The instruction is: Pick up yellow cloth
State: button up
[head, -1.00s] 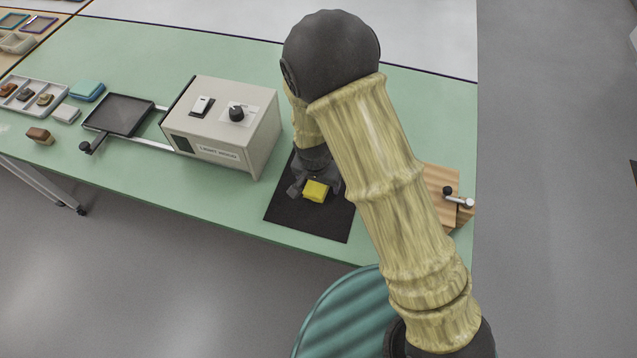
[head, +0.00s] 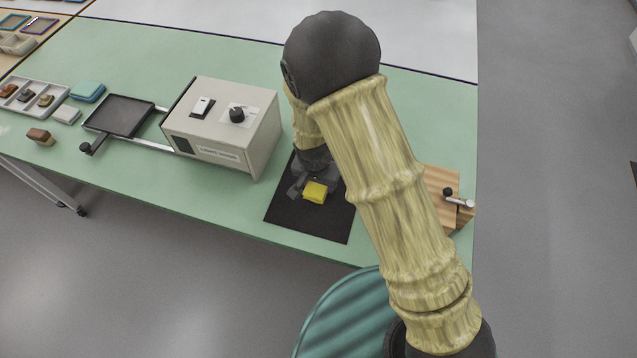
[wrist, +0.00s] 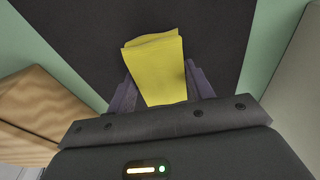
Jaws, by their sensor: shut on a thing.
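The yellow cloth (head: 315,192) is a small folded block over the dark mat (head: 290,222) on the green bench. My gripper (head: 308,187) is down at the mat, partly hidden behind the cloth and under my arm. In the wrist view the yellow cloth (wrist: 157,68) sits between the two fingers of my gripper (wrist: 158,88), which are shut on its sides. The cloth's far end sticks out past the fingertips. I cannot tell whether the cloth touches the mat or is just above it.
A beige box with a switch and knob (head: 221,125) stands just left of the mat. A black tray on rails (head: 118,114) is further left. A wooden block with a lever (head: 445,190) is right of my arm. The bench's front edge is close to the mat.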

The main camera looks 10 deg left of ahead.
notch_tip(320, 180, up, 10)
dwell(0.5)
dwell(0.3)
jog(key=shift+o, duration=0.7)
jog(key=shift+c, duration=0.3)
